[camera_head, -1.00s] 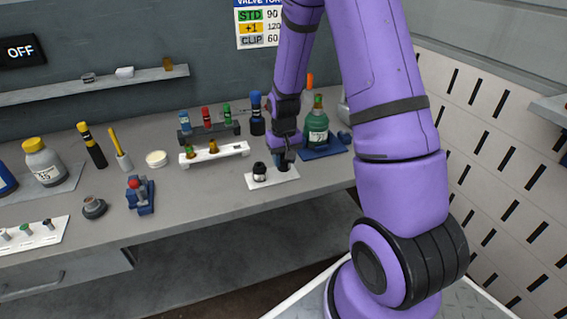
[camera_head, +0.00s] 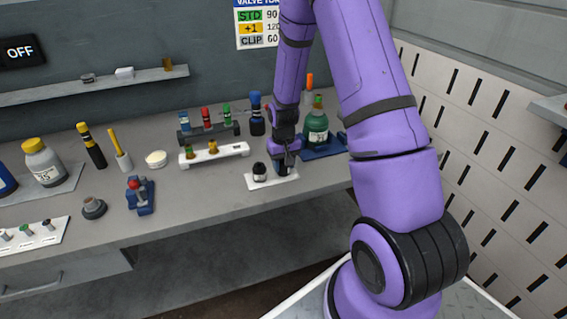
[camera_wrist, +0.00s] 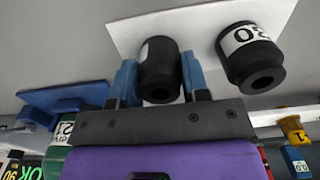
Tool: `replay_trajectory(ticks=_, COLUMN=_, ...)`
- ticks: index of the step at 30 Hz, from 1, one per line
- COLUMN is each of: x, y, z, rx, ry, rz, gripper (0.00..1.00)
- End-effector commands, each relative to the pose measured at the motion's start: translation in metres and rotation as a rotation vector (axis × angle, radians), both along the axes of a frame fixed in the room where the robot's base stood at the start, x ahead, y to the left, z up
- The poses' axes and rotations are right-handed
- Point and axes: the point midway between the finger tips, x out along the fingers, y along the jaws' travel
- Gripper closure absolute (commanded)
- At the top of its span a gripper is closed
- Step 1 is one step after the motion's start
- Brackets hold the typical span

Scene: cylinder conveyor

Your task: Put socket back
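A black socket (camera_wrist: 158,72) with a white label band is between the blue fingertips of my gripper (camera_wrist: 159,80) in the wrist view. The fingers sit close against its two sides. The socket is at the white holder plate (camera_wrist: 120,35); I cannot tell if its base touches the plate. A second black socket (camera_wrist: 250,62), labelled "30", stands upright on the same plate to the right in the wrist view. In the head view, my gripper (camera_head: 283,165) is low over the right end of the white plate (camera_head: 257,184), right of the standing socket (camera_head: 260,172).
A green bottle (camera_head: 317,128) on a blue mat stands just right of my gripper. A white rack (camera_head: 232,151) with small vials and a blue-capped bottle (camera_head: 256,115) are behind. A blue stand (camera_head: 140,195) is to the left. The bench front is clear.

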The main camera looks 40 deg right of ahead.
Motion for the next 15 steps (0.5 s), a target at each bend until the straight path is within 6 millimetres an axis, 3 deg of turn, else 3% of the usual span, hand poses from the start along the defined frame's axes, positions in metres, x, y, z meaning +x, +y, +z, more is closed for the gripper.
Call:
replay_trajectory(ticks=1, x=0.000, y=0.000, z=0.000, rx=0.000, ry=0.000, rz=0.000, gripper=0.46)
replay_trajectory(ticks=3, x=0.000, y=0.000, z=0.000, rx=0.000, ry=-0.001, rz=0.000, gripper=0.36)
replay_trajectory(ticks=15, x=0.001, y=0.000, z=0.011, rx=-0.001, ry=-0.004, rz=0.000, gripper=0.36)
